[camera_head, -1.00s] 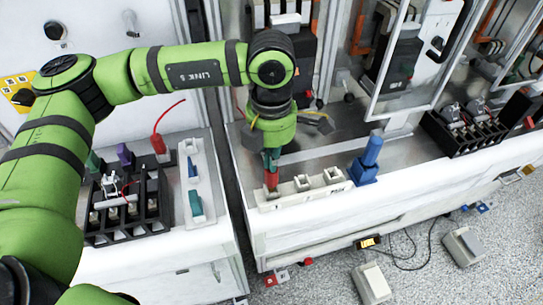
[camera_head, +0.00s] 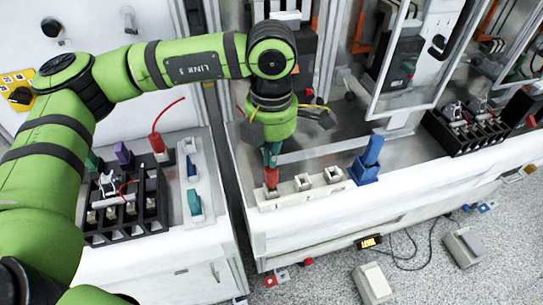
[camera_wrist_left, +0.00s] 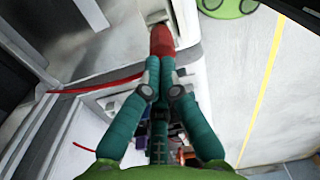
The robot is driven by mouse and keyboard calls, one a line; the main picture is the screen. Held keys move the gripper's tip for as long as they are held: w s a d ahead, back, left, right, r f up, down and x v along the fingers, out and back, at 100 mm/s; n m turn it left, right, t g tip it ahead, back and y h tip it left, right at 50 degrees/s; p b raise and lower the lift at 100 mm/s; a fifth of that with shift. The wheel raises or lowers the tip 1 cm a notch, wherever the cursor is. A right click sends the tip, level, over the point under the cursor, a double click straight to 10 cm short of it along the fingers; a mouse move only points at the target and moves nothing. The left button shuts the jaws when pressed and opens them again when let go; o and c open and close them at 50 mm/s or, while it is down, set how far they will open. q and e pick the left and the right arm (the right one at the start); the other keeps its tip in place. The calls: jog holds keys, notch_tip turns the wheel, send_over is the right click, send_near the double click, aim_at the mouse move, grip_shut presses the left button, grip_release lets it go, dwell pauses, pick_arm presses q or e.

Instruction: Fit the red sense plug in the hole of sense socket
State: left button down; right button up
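The red sense plug (camera_head: 271,178) stands roughly upright at the left end of the white sense socket strip (camera_head: 302,195). My left gripper (camera_head: 272,160) is above it, with its teal fingers closed around the plug's upper part. In the left wrist view the fingers (camera_wrist_left: 160,80) meet on the red plug (camera_wrist_left: 162,40), whose far end is at a pale socket block (camera_wrist_left: 157,17). The hole under the plug is hidden, so I cannot tell how deep the plug sits. Two other socket openings to the right are empty. My right gripper is not in view.
A blue plug on a blue base (camera_head: 367,160) stands just right of the socket strip. On the left bench are a black rack (camera_head: 128,212), a red plug with a wire (camera_head: 158,147) and a white strip with teal and blue pieces (camera_head: 203,178). A gap separates the benches.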

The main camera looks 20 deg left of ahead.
pick_arm(q)
jog(key=shift+r, duration=0.65)
notch_tip(320, 180, up, 11)
jog(key=shift+r, duration=0.2)
